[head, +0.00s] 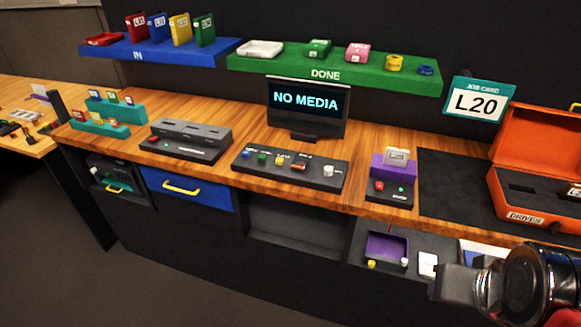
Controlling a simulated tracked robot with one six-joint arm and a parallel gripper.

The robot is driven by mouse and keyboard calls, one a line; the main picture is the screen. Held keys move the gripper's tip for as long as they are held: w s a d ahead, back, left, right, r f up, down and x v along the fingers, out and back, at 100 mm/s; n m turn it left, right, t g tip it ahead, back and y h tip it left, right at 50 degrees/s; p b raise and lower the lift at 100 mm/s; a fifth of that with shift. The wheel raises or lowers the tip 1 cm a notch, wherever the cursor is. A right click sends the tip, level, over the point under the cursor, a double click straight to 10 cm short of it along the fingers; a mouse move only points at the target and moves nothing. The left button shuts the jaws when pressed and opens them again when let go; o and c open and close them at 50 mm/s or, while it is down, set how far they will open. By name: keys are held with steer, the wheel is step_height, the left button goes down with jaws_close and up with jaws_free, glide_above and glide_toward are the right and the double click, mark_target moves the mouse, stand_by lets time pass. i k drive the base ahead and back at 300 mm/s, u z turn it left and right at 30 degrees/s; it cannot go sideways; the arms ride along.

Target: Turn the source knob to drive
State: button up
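A dark control panel (270,178) lies on the wooden bench below the monitor, with several coloured buttons along its top. A white knob (329,171) stands at the panel's right end; its label and pointer are too small to read. The monitor (308,99) behind it reads "NO MEDIA". My gripper (450,284) shows at the lower right, in front of the bench and well to the right of and below the panel. It is apart from the knob, and its finger opening cannot be made out.
A purple dock (392,168) stands right of the panel, and a black device (190,139) left of it. An orange case (540,160) stands open at the right. An open drawer (385,245) juts out below the bench. The bench between panel and dock is clear.

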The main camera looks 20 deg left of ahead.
mark_target(328, 169)
steer(key=k, duration=0.65)
steer(key=u, duration=0.6)
steer(key=i, duration=1.5)
